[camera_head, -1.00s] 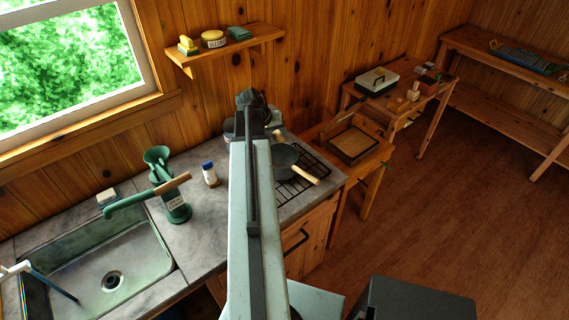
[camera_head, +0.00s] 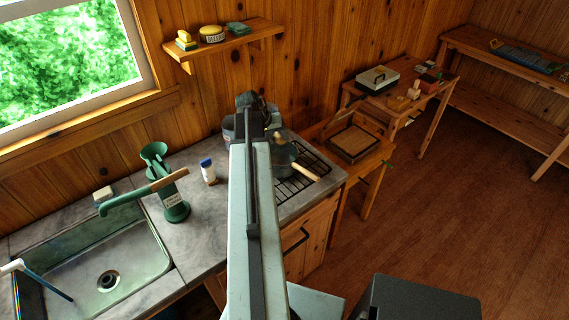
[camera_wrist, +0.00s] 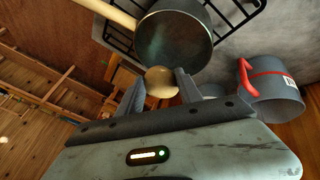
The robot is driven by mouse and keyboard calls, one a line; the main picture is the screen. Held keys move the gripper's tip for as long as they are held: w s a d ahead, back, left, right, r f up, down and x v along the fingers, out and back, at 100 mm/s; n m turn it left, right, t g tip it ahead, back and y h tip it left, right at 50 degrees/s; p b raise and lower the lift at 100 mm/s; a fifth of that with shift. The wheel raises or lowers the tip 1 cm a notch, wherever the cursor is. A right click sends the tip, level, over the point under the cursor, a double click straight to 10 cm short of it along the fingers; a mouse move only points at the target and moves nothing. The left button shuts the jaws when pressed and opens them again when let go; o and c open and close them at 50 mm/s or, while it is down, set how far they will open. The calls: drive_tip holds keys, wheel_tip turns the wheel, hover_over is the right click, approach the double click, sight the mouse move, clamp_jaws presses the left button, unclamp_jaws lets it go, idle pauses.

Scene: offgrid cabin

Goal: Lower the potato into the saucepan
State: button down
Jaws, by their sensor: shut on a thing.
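The saucepan (camera_wrist: 173,40) is dark and round with a pale wooden handle (camera_wrist: 107,12). It stands on the black wire rack, and in the head view the saucepan (camera_head: 284,158) is partly hidden by my arm. My gripper (camera_wrist: 160,84) is shut on the tan, roundish potato (camera_wrist: 161,81), one finger on each side. In the wrist view the potato overlaps the saucepan's near rim. In the head view the potato (camera_head: 279,137) shows beside my arm's end, close to the pan's far side. I cannot tell the exact height between them.
A grey container with a red handle (camera_wrist: 275,97) stands near the pan. The wire rack (camera_head: 302,166) lies on the counter.

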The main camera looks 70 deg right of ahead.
sight(278, 158)
drive_tip(key=shift+f+b, duration=2.75)
drive_tip(key=shift+f, duration=0.2)
drive_tip(key=shift+f+b, duration=2.65)
drive_tip(key=c, duration=0.7)
unclamp_jaws()
drive_tip(key=shift+a+r, duration=0.1)
drive_tip(key=shift+r, duration=0.15)
drive_tip(key=p+v, duration=0.6)
drive_tip(key=v, duration=0.1)
drive_tip(key=shift+p, duration=0.4)
